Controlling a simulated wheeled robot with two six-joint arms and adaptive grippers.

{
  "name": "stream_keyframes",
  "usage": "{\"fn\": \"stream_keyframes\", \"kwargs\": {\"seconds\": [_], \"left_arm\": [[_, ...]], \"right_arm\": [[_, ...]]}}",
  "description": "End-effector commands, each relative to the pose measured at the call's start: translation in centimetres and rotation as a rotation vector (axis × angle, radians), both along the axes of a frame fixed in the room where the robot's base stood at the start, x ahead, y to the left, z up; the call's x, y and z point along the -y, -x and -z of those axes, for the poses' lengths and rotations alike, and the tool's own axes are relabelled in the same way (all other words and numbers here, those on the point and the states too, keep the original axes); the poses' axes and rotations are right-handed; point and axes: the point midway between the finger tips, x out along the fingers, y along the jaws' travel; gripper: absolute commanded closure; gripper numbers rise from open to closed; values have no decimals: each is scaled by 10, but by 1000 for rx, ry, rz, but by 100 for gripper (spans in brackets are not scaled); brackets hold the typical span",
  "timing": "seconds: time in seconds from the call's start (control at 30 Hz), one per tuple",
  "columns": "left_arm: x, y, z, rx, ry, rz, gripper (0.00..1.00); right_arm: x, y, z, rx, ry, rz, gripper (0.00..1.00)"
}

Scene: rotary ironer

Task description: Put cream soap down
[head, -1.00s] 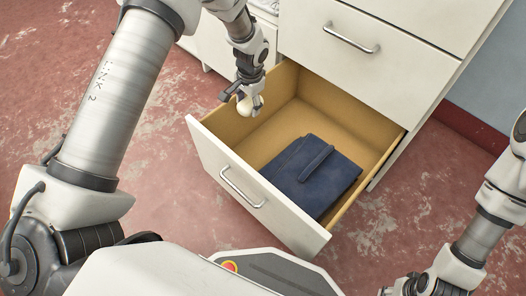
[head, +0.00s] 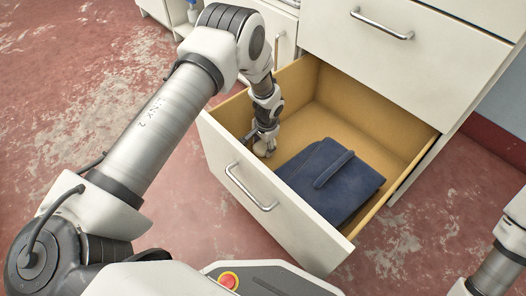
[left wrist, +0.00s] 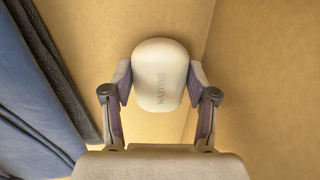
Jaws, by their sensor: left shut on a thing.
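The cream soap (left wrist: 160,72) is a rounded pale bar with faint lettering, seen in the left wrist view between the two fingers. My left gripper (head: 264,147) is shut on it, inside the open drawer (head: 222,160) near its left end. In the left wrist view, my left gripper (left wrist: 160,88) has a finger on each side of the soap, with the drawer's tan floor behind. I cannot tell whether the soap touches the floor. In the head view the soap is small and largely hidden by the gripper. My right gripper is out of view.
A folded dark blue cloth (head: 330,180) lies in the drawer, right of my left gripper; it also shows at the left of the left wrist view (left wrist: 30,100). The drawer's back (head: 345,100) is bare. A white cabinet (head: 425,60) stands behind.

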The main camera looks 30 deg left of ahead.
Motion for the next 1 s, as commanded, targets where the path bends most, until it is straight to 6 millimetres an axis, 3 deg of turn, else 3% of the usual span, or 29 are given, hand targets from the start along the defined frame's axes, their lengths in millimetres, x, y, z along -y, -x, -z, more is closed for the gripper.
{"fn": "stream_keyframes", "kwargs": {"seconds": [0.03, 0.07, 0.13, 0.17, 0.4, 0.43, 0.5, 0.83, 1.0], "left_arm": [[0, 0, 14, -1, 0, 0, 85], [0, 0, 16, 0, 0, 0, 85], [0, 0, 14, 1, 0, 0, 85], [0, 0, 13, 0, 0, 0, 91], [0, 0, 17, -1, 0, 0, 92], [0, 0, 17, -1, 0, 0, 39], [0, 0, 16, -1, 0, 0, 17], [0, 0, 14, 0, 0, 0, 17], [2, 1, -13, 0, 0, 1, 17]], "right_arm": [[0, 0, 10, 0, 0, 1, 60], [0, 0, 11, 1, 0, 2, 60], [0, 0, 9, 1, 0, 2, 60], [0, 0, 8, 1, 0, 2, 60], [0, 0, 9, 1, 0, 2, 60], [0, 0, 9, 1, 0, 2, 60], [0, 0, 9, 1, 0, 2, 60], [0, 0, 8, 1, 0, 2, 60], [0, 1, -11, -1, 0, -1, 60]]}}
